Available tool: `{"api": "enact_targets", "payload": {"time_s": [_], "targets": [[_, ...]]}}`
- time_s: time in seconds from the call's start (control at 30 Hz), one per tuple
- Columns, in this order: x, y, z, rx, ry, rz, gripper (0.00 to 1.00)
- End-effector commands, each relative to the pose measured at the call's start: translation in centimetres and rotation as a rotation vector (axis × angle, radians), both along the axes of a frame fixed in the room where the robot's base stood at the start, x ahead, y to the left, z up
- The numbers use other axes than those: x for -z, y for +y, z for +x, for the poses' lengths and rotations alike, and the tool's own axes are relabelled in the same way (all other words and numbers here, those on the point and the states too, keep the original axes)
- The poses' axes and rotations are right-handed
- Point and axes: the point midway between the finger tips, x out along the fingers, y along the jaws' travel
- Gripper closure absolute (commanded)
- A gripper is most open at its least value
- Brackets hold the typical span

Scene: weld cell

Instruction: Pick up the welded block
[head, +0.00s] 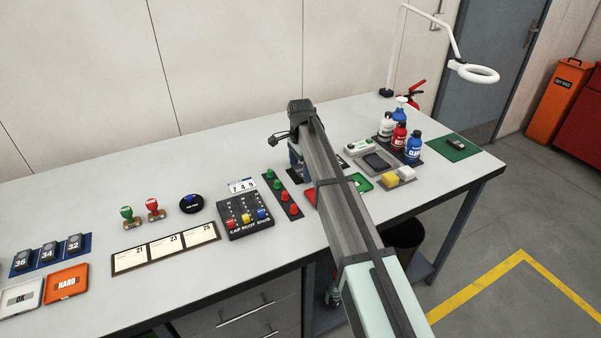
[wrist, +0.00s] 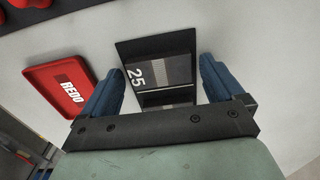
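In the wrist view the welded block (wrist: 172,68) is a grey block marked 25 with a bright line across it. It sits on a dark pad (wrist: 128,48). My gripper (wrist: 159,64) is open, with one blue finger to the left of the block and one to the right. Gaps show on both sides, and nothing is held. The block's near end is partly hidden by the gripper's dark bar. In the head view my arm hides the block.
A red REDO tray (wrist: 45,88) lies close left of my left finger. In the head view, stacked-light buttons on a dark strip (head: 283,197) stand left of my arm. Bottles (head: 400,138) and a grey tray (head: 372,170) stand to its right. Bare table lies right of the pad in the wrist view.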

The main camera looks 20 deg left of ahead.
Motion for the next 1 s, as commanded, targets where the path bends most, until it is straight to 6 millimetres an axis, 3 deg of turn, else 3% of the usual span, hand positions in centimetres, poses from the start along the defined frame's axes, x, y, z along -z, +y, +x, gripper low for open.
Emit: {"api": "enact_targets", "payload": {"time_s": [0.07,0.63,1.0], "targets": [[-0.02,0.0,0.0,0.0,0.0,0.0,0.13],[-0.04,0.0,0.0,0.0,0.0,0.0,0.68],[-0.98,0.04,0.05,0.0,-0.001,0.001,0.69]]}}
